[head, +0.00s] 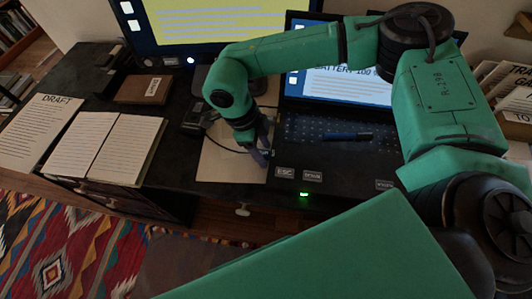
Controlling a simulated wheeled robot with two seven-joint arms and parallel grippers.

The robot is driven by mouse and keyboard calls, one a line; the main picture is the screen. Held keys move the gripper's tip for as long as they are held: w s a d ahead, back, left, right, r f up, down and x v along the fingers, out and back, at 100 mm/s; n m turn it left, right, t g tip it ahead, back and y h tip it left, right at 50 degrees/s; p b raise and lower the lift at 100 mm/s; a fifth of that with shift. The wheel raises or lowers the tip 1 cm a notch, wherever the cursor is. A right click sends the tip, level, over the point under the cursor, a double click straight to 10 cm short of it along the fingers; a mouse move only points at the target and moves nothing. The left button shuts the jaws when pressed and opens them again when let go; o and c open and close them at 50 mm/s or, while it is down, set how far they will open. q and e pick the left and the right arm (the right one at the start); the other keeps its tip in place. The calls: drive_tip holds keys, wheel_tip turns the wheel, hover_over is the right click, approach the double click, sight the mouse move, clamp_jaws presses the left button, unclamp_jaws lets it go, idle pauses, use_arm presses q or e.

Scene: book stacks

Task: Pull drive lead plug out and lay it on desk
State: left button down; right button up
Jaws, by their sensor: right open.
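An open black laptop (330,150) stands on the dark desk (190,176), its screen lit with battery text. A small black box (196,121), which looks like the drive, lies left of it. A thin dark lead (222,146) runs over the pale sheet towards the laptop's left edge. The plug at its end is hidden or too small to make out by my right gripper. My right gripper (262,152) is open, pointing down beside the laptop's left edge. I cannot tell whether it touches the plug. My left gripper is not in view.
A lit monitor (200,22) stands at the back. An open notebook (103,147), a draft sheet (38,132) and a brown box (139,90) lie to the left. A dark pen-like object (347,136) lies on the laptop keyboard. Papers (510,95) lie at the right.

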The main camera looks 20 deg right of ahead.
sight(244, 154)
drive_tip(key=shift+c, duration=0.2)
clamp_jaws()
idle(1.1)
drive_tip(key=shift+a, duration=0.1)
drive_tip(key=shift+w+a+b, duration=0.4)
drive_tip(key=shift+w+a, duration=0.1)
drive_tip(key=shift+a, duration=0.3)
drive_tip(key=shift+w+a+b, duration=0.45)
drive_tip(key=shift+w+a, duration=0.1)
drive_tip(key=shift+a, duration=0.3)
drive_tip(key=shift+w+a+b, duration=0.4)
drive_tip(key=shift+w+a, duration=0.1)
drive_tip(key=shift+a, duration=0.3)
